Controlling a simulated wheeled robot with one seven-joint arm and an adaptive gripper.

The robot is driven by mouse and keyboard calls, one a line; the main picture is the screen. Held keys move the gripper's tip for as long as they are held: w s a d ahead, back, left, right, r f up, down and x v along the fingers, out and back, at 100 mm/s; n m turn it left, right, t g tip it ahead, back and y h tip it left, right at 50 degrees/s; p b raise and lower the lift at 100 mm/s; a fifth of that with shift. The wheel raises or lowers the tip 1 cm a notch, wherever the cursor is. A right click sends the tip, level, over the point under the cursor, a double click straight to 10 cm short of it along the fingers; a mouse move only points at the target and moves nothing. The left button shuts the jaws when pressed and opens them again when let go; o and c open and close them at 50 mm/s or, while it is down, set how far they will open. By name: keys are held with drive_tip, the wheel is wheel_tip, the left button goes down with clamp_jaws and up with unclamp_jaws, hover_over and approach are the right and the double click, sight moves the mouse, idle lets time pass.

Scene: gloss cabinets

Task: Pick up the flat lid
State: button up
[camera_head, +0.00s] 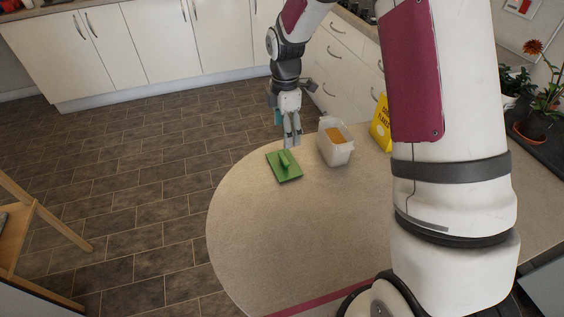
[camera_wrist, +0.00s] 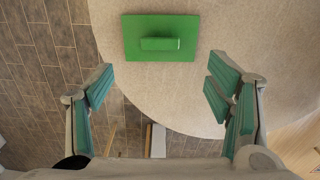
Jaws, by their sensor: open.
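The flat lid (camera_head: 284,168) is a green square plate with a raised bar handle, lying on the round-ended counter near its edge. In the wrist view the green lid (camera_wrist: 133,38) lies flat, ahead of the fingers and clear of them. My gripper (camera_head: 291,143) is above the counter, just behind the lid in the head view. In the wrist view my gripper (camera_wrist: 160,85) has its teal-padded fingers wide apart with nothing between them.
A clear tub (camera_head: 336,148) with orange contents stands right of the lid. A wooden chair (camera_head: 35,225) stands on the floor at left. The counter's near left part is clear.

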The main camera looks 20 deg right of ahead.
sight(284, 158)
wheel_tip(284, 158, down, 11)
drive_tip(key=shift+a+f+p, duration=0.1)
drive_tip(key=shift+p, duration=0.2)
drive_tip(key=shift+c, duration=0.5)
drive_tip(key=c, duration=1.2)
